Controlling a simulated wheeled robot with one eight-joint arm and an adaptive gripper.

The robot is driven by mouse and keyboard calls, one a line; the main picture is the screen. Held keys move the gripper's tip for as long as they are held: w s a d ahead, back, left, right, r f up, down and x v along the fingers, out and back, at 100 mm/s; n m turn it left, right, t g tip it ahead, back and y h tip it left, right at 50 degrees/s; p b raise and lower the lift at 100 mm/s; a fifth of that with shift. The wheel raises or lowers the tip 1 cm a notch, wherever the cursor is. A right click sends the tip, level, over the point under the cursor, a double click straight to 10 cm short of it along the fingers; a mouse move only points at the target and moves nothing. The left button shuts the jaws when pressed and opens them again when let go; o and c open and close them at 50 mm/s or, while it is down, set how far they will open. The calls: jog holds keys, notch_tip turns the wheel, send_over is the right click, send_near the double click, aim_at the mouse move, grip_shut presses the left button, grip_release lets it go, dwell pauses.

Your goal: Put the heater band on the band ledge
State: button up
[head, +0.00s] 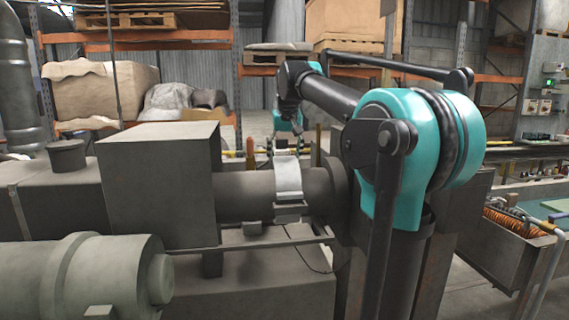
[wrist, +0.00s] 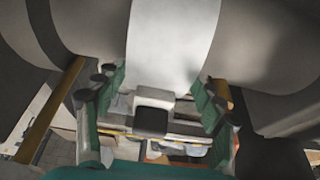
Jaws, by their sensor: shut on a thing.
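The heater band (head: 288,176) is a pale silver ring around the dark horizontal barrel (head: 243,194) in the head view. In the wrist view the band (wrist: 172,40) is a broad pale strip over the grey barrel, with a light block with a dark face (wrist: 151,118) below it. My gripper (head: 286,142) is over the top of the band. In the wrist view its green fingers (wrist: 157,88) stand on either side of the block and are shut on the band; the exact contact is hard to see. I cannot make out the band ledge for certain.
A big dark box housing (head: 158,185) stands left of the band, with a rounded grey motor (head: 80,278) in front. A wide dark flange (head: 339,190) is close on the band's right. A bin of copper coils (head: 512,224) is at the far right. Racks stand behind.

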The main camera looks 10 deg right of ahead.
aim_at(285, 158)
jog(key=shift+f, duration=1.45)
jog(key=shift+f, duration=0.1)
jog(key=o, duration=1.9)
jog(key=v, duration=1.2)
